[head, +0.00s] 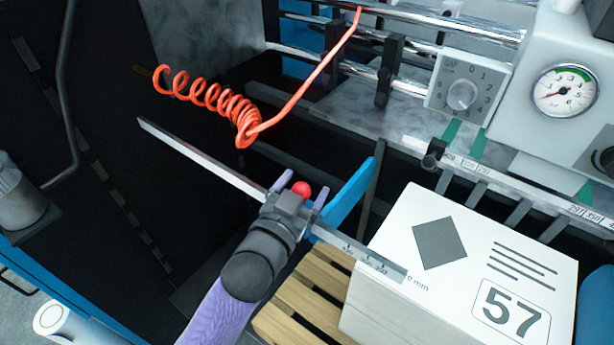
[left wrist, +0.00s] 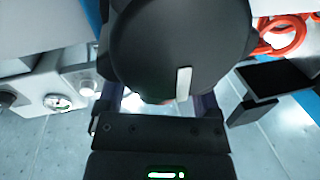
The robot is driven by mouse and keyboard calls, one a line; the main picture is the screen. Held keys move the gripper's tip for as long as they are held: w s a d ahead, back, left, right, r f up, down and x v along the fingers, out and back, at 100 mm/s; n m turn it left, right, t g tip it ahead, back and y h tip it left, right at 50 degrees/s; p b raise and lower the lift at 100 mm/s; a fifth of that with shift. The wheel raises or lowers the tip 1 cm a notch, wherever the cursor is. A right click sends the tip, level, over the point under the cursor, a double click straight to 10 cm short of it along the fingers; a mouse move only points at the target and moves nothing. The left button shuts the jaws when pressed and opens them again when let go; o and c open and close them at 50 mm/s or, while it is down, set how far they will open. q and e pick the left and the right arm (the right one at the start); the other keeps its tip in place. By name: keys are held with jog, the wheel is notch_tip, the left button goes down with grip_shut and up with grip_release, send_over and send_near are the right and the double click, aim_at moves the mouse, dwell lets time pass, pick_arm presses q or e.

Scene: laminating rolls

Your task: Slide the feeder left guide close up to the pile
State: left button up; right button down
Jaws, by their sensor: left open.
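The left guide (head: 348,197) is a blue upright plate on a graduated metal rail (head: 205,160), with a red knob (head: 301,188) beside it. The pile (head: 385,300) is a white stack marked 57, on a wooden pallet (head: 300,300). A gap shows between the blue plate and the pile's left side. My left gripper (head: 301,193) is at the rail, its purple fingers open on either side of the red knob. In the left wrist view a large dark rounded part (left wrist: 180,50) hides most of the space between the fingers. My right gripper is not in view.
A coiled orange hose (head: 215,98) hangs above the rail. A dial box (head: 465,88) and a pressure gauge (head: 565,90) are at the upper right. A second scale bar (head: 520,185) runs behind the pile. A dark panel fills the left side.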

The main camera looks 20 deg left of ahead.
pick_arm(q)
jog(key=shift+w+d, duration=0.15)
jog(key=shift+w, duration=0.6)
grip_shut()
